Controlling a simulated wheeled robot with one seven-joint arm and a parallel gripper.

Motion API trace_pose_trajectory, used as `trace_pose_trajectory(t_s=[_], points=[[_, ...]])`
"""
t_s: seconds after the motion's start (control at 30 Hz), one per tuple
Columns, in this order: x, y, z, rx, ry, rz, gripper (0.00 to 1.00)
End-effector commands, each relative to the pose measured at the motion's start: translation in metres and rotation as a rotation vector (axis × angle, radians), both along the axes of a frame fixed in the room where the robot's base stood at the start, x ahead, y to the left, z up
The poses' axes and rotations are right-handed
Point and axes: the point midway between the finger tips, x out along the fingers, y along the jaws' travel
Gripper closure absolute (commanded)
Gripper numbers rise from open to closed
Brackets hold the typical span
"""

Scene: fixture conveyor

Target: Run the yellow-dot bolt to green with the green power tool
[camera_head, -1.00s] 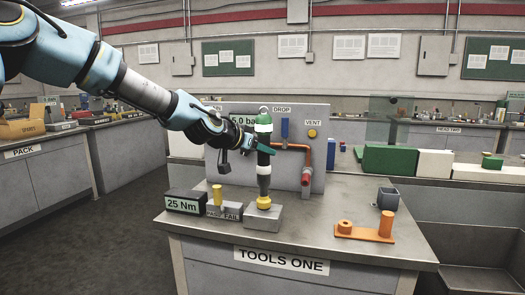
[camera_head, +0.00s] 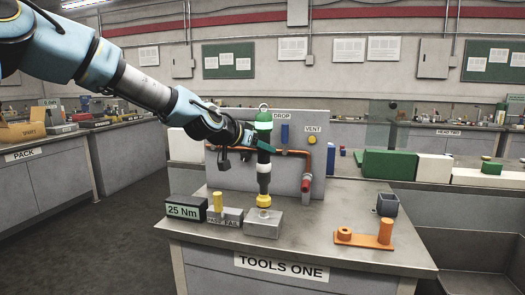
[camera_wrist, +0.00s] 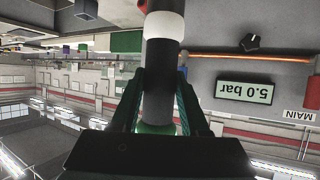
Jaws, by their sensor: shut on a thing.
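The power tool (camera_head: 264,168) stands upright in the head view, with a green top, dark body, white band and yellow nose. My gripper (camera_head: 263,140) is shut around its upper body; in the wrist view its fingers (camera_wrist: 162,100) lie on both sides of the dark barrel. The nose hangs just above a grey block (camera_head: 263,226) on the bench. A small pale round shape (camera_head: 264,213) shows on the block under the nose. I cannot make out a yellow dot on it. A box lettered PASS FAIL (camera_head: 226,219) stands left of the block, with a yellow peg (camera_head: 218,201).
A black box reading 25 Nm (camera_head: 185,209) stands at the left on the bench. A grey panel (camera_head: 314,150) with a red-orange pipe (camera_head: 303,153) rises behind the tool.

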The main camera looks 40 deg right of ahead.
Motion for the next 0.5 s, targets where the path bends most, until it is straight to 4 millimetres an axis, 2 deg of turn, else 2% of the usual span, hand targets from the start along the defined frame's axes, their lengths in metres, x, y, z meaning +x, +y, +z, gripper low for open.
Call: trace_pose_trajectory(t_s=[0.03,0.5], points=[[0.0,-0.001,0.007,-0.004,-0.003,0.001,1.0],[0.0,-0.001,0.032,-0.005,-0.002,0.001,1.0]])
